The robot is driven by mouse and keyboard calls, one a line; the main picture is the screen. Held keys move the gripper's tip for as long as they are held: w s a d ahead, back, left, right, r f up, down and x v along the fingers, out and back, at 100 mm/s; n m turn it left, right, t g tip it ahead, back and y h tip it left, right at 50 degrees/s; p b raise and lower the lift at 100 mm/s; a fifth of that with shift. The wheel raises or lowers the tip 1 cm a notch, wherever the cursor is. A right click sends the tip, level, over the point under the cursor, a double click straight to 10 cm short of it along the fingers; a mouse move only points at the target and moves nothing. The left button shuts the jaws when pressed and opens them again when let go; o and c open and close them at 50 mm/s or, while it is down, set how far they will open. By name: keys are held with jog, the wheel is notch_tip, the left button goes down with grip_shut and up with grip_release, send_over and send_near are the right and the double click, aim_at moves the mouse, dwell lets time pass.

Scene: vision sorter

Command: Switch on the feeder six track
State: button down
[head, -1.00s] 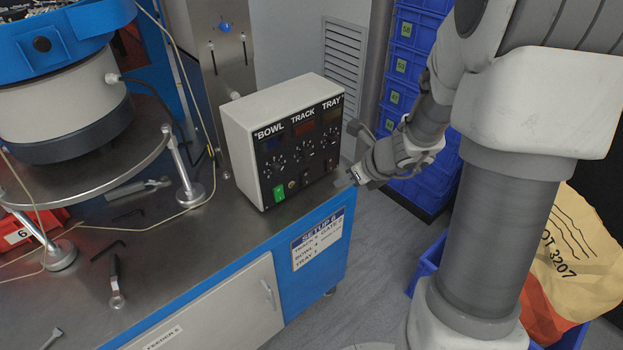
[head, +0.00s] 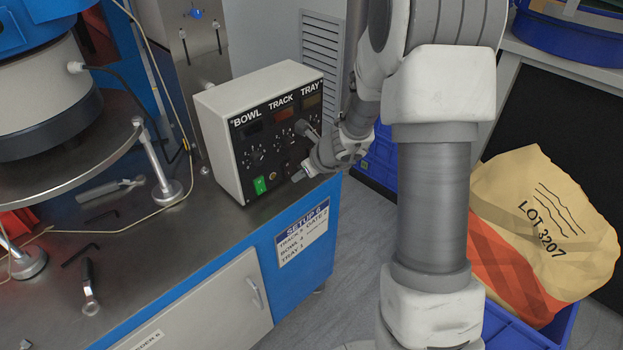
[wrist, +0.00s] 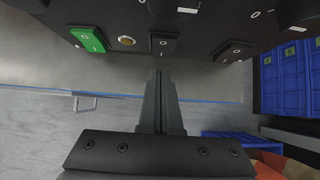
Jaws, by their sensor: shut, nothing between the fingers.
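The feeder control box (head: 222,122) stands on the bench corner, its black panel marked BOWL, TRACK and TRAY. In the wrist view a green rocker switch (wrist: 87,39) sits at the left and also shows under BOWL in the head view (head: 260,185). A black rocker switch (wrist: 163,46), the middle one, lies just beyond my fingertips. Another black rocker switch (wrist: 233,51) is to its right. My gripper (head: 298,177) is shut and empty, in front of the panel's lower part; it also shows in the wrist view (wrist: 158,73). I cannot tell whether the tips touch the middle switch.
A brass-coloured round fitting (wrist: 126,41) sits between the green and middle switches. Knobs (head: 257,157) cover the panel above. A setup card (head: 302,234) hangs on the bench front. A LOT 3207 bag (head: 545,225) stands at the right.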

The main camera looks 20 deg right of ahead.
jog(key=shift+w+a+f, duration=0.1)
jog(key=shift+w+a, duration=0.25)
jog(key=shift+w, duration=0.35)
jog(key=shift+w+a+f, duration=0.15)
jog(key=shift+w+f, duration=0.05)
jog(key=shift+w, duration=0.1)
jog(key=shift+r, duration=0.1)
jog(key=shift+r+p, duration=0.65)
jog(key=shift+r, duration=0.2)
